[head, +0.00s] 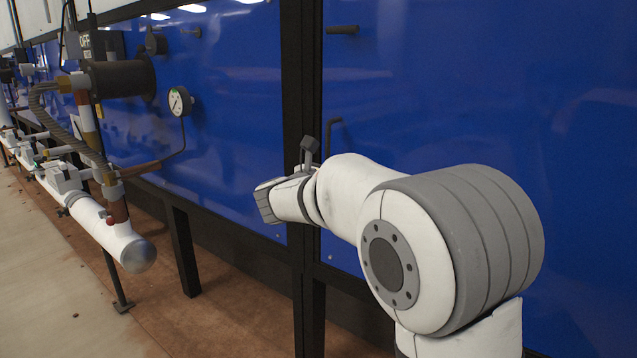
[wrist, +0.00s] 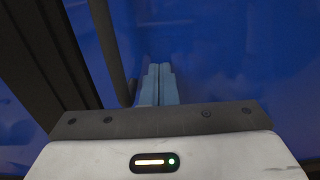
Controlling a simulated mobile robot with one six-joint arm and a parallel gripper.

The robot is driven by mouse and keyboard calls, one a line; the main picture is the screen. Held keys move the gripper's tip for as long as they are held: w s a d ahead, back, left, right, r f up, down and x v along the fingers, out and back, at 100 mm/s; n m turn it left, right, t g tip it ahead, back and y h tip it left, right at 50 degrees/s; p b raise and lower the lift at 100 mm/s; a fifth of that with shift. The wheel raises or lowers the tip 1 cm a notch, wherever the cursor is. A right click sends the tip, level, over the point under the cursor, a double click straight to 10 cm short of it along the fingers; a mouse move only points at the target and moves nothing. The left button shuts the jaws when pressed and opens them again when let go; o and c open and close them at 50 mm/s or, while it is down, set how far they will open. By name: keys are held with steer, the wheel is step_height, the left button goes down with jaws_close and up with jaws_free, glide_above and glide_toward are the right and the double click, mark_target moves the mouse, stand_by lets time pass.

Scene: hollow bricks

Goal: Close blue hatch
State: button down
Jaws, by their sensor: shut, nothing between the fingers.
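The blue hatch (head: 450,110) is the large glossy panel on the right in the head view, with dark handles (head: 335,130) near its left edge. It looks nearly flush with the dark frame; I cannot tell if it is fully shut. In the wrist view the blue surface (wrist: 225,50) fills most of the picture. My gripper (wrist: 158,68) is shut and empty, with its fingertips pointing at the blue surface, contact unclear. A dark bar, seemingly a handle (wrist: 113,45), runs just left of the fingers. My arm hides the fingers in the head view.
A dark post (head: 302,90) separates the hatch from another blue panel (head: 235,90). Left of it are a pressure gauge (head: 180,101), a hose (head: 60,120) and a white pipe (head: 95,225). The floor (head: 50,270) at lower left is open.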

steer(key=v, duration=1.4)
step_height(320, 180, up, 14)
steer(key=d+n+t+y+p, duration=0.1)
steer(key=d+n+y+p, duration=0.1)
steer(key=n+y+p, duration=1.9)
steer(key=s+d+f+n+g+h+p, duration=0.1)
steer(key=s+d+n+g+h+p, duration=0.3)
steer(key=s+n, duration=0.7)
steer(key=s+d+f+n+g+h+p, duration=0.2)
steer(key=s+d+n+g+h+p, duration=0.3)
steer(key=s+d+n, duration=0.5)
steer(key=s+n+g+p, duration=0.2)
steer(key=s+g, duration=0.1)
steer(key=shift+d+p, duration=0.15)
steer(key=shift+p, duration=0.2)
